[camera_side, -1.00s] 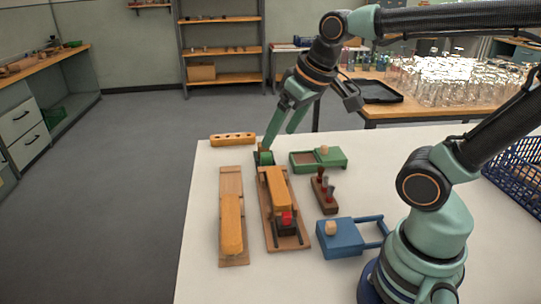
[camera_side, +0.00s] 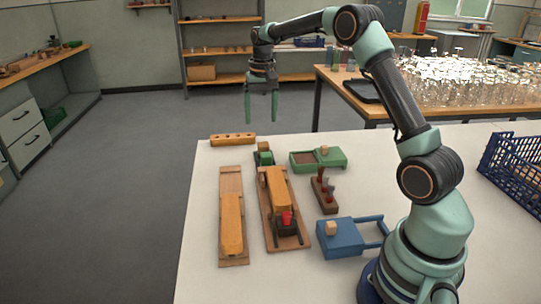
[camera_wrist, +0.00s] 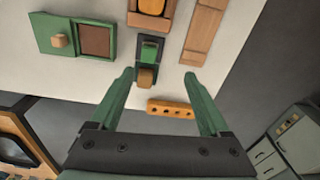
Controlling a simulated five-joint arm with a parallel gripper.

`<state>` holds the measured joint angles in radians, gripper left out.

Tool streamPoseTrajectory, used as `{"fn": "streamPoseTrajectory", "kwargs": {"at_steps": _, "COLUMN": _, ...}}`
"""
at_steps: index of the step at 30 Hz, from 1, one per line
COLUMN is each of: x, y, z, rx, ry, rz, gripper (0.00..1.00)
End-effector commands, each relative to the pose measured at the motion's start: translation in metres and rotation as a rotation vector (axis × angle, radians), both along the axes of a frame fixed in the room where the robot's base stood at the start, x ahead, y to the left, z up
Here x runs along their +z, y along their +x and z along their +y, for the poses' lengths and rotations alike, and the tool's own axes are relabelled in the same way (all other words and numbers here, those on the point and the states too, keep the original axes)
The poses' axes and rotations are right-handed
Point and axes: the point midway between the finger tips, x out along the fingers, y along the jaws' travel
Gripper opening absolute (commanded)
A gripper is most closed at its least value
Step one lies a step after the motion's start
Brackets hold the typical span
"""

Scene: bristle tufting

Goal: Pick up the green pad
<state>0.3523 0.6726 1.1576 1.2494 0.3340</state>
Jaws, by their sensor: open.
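The green pad (camera_side: 265,157) sits in a dark block at the far end of the middle wooden board, with a small wooden knob at its far side. In the wrist view the green pad (camera_wrist: 149,51) lies ahead, a little left of the middle between the fingers. My gripper (camera_side: 261,119) is open and empty, raised in the air above the table's far edge. In the wrist view both green fingers (camera_wrist: 159,77) are spread wide with nothing between them.
An orange bar with holes (camera_side: 233,139) lies left of the pad. A green box with a sliding lid (camera_side: 330,161) is to its right. The middle board (camera_side: 292,242), left board (camera_side: 231,180), brown peg holder (camera_side: 325,196) and blue box (camera_side: 343,240) stand nearer.

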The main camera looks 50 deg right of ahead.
Motion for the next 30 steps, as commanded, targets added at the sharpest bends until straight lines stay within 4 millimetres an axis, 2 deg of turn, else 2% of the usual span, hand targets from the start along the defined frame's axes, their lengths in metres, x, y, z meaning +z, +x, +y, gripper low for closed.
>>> {"fn": "streamPoseTrajectory", "kwargs": {"at_steps": 1, "x": -0.014, "y": 0.003, "z": -0.01, "rx": -0.027, "ry": 0.008, "rz": 0.018, "gripper": 0.8}}
{"fn": "streamPoseTrajectory", "kwargs": {"at_steps": 3, "x": -0.026, "y": 0.006, "z": -0.02, "rx": -0.057, "ry": 0.015, "rz": 0.035, "gripper": 0.8}}
{"fn": "streamPoseTrajectory", "kwargs": {"at_steps": 8, "x": -0.043, "y": 0.009, "z": -0.031, "rx": -0.094, "ry": 0.023, "rz": 0.054, "gripper": 0.8}}
{"fn": "streamPoseTrajectory", "kwargs": {"at_steps": 13, "x": -0.059, "y": 0.009, "z": -0.034, "rx": -0.102, "ry": 0.025, "rz": 0.061, "gripper": 0.8}}
{"fn": "streamPoseTrajectory", "kwargs": {"at_steps": 21, "x": -0.103, "y": 0.009, "z": -0.033, "rx": -0.1, "ry": 0.026, "rz": 0.06, "gripper": 0.8}}
{"fn": "streamPoseTrajectory", "kwargs": {"at_steps": 30, "x": -0.126, "y": 0.009, "z": -0.034, "rx": -0.099, "ry": 0.025, "rz": 0.06, "gripper": 0.8}}
